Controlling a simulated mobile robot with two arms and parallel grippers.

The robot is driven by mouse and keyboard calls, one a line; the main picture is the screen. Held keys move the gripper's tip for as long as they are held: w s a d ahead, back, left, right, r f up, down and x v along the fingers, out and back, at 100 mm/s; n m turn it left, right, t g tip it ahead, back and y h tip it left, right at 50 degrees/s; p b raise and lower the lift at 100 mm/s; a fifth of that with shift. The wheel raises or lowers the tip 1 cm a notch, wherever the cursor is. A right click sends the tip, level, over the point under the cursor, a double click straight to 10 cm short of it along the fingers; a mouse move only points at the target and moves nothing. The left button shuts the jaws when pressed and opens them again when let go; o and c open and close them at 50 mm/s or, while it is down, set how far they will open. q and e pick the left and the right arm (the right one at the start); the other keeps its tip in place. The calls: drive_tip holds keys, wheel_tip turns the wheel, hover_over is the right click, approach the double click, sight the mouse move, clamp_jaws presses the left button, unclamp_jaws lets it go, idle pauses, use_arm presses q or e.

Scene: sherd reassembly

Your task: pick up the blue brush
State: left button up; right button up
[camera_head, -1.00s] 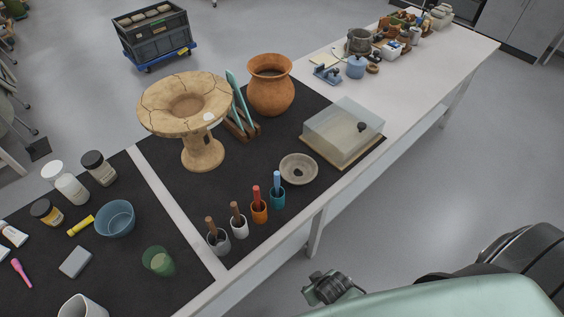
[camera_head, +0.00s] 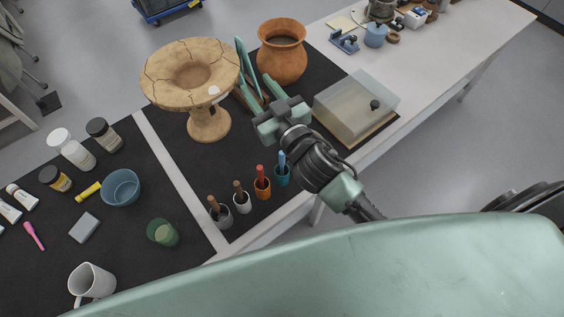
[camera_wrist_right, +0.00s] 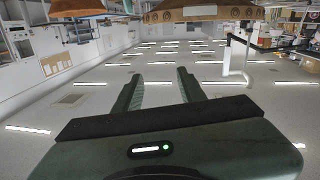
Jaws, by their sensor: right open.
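The blue brush (camera_head: 282,160) stands upright in a teal cup (camera_head: 282,178) at the right end of a row of cups on the black mat. My right gripper (camera_head: 262,98) is above the table, a little beyond the blue brush and up from it in the head view. Its two fingers are apart with nothing between them; in the right wrist view the open fingers (camera_wrist_right: 160,88) point past the table's pottery toward the room. The brush does not show in the right wrist view. My left gripper is not in view.
An orange cup (camera_head: 262,188) with a red brush stands beside the teal cup. A cracked pedestal vessel (camera_head: 209,125), a terracotta pot (camera_head: 283,62) and a clear box (camera_head: 350,105) stand around my gripper. A green cup (camera_head: 163,233) is near the front edge.

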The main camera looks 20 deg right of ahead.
drive_tip(key=s+a+r+n+g+y, duration=0.2)
drive_tip(key=s+a+r+n+y, duration=0.1)
drive_tip(key=a+r+n+y, duration=0.75)
drive_tip(key=s+a+f+n+g+y, duration=0.2)
drive_tip(key=s+a+n+g+y, duration=0.3)
drive_tip(key=s+a+n+g, duration=0.55)
drive_tip(key=m+g+h, duration=0.2)
drive_tip(key=g+h, duration=0.3)
drive_tip(key=h, duration=1.4)
hover_over(282, 153)
drive_tip(key=f, duration=1.9)
drive_tip(key=shift+s+d+f+p, duration=0.1)
drive_tip(key=shift+s+d+p, duration=0.1)
drive_tip(key=shift+s+p, duration=0.15)
drive_tip(key=shift+m, duration=0.3)
drive_tip(key=f+p, duration=0.1)
drive_tip(key=f, duration=0.1)
drive_tip(key=f+p, duration=0.1)
drive_tip(key=f, duration=0.1)
drive_tip(key=f+p, duration=0.1)
drive_tip(key=f, duration=0.1)
drive_tip(key=shift+w+a+f, duration=0.2)
drive_tip(key=shift+w+f, duration=0.15)
drive_tip(key=shift+f, duration=0.45)
clamp_jaws()
